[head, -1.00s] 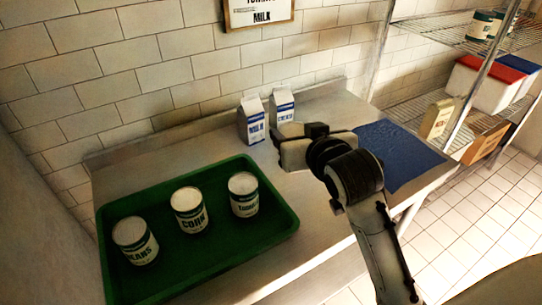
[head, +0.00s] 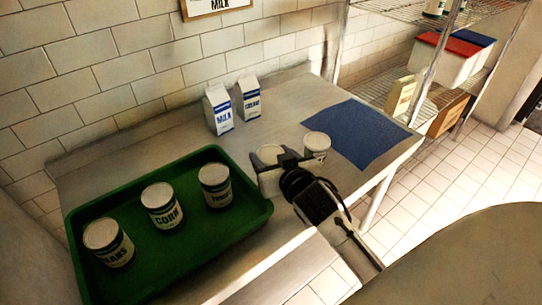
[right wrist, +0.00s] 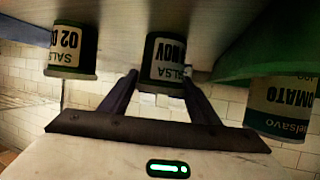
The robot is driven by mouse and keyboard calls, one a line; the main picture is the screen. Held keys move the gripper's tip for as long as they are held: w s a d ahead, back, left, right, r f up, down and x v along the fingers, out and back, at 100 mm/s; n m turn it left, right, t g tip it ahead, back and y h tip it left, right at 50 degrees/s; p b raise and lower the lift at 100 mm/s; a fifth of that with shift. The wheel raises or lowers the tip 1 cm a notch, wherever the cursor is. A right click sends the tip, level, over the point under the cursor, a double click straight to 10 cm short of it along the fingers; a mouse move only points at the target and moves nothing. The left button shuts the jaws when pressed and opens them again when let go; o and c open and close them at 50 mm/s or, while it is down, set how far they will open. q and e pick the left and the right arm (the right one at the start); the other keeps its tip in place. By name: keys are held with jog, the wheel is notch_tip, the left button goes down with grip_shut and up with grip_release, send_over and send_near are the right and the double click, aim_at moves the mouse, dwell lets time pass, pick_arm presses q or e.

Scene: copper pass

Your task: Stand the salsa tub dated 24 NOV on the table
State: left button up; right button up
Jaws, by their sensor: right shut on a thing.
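My right gripper (head: 284,162) is shut on a salsa tub (head: 269,154) just right of the green tray (head: 258,222). In the right wrist view, which is upside down, this tub (right wrist: 163,55) stands between the fingers; its label shows "NOV", the day number unclear. It is upright with its base at or very near the table (head: 165,150); I cannot tell if they touch. A second salsa tub (head: 317,144), dated "02 D…" in the right wrist view (right wrist: 72,45), stands to its right. My left gripper is not in view.
The tray holds bean, corn and tomato cans (head: 215,186). Two cartons (head: 218,110) stand near the tiled wall. A blue mat (head: 360,132) lies bare at the table's right end. A wire shelf (head: 400,95) stands beyond it.

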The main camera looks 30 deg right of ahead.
jog(key=o, duration=0.8)
jog(key=shift+f, duration=0.15)
jog(key=shift+c, duration=0.2)
jog(key=o, duration=0.5)
jog(key=shift+c, duration=0.2)
jog(key=shift+s+a+r, duration=0.1)
jog(key=shift+s+r, duration=0.1)
jog(key=shift+r, duration=0.05)
jog(key=v, duration=1.1)
jog(key=shift+s, duration=0.35)
